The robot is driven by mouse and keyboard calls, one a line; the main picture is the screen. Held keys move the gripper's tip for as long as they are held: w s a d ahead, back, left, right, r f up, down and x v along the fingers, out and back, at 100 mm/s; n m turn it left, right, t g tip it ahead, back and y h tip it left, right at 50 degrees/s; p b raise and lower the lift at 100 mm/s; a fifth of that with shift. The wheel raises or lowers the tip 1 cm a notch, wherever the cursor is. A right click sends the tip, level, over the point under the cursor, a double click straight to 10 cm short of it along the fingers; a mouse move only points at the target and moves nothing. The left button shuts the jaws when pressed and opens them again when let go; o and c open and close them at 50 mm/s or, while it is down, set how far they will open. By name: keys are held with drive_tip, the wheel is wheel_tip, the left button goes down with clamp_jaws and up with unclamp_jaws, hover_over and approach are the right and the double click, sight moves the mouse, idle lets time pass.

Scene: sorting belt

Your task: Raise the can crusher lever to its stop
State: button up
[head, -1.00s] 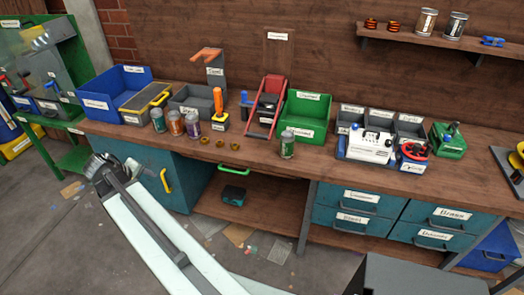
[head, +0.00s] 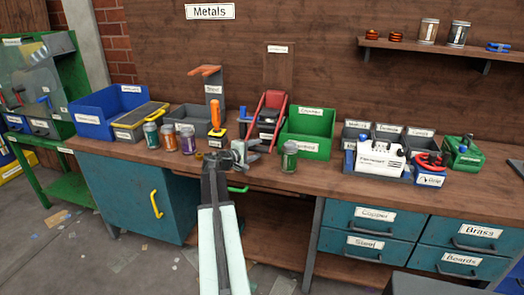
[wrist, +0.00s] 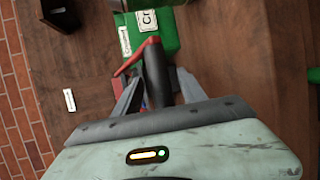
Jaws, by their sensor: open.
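The can crusher (head: 267,118) stands on the bench, with a red lever frame (head: 259,110) that slopes up and back. In the wrist view a red part (wrist: 129,64) of it joins a dark grey bar (wrist: 156,72) that shows between my fingers. My gripper (wrist: 153,92) is open in the wrist view, with a finger on each side of the dark bar. I cannot tell whether they touch it.
A green bin (head: 308,133) stands right of the crusher and an orange-handled tool (head: 216,118) left of it. A green can (head: 289,157) stands right of my gripper. Several cans (head: 169,137) stand to the left. A shelf (head: 440,53) hangs at upper right.

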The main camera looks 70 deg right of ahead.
drive_tip(key=x, duration=0.3)
drive_tip(key=shift+s+d+f, duration=0.1)
drive_tip(key=shift+d, duration=0.25)
clamp_jaws()
idle(1.0)
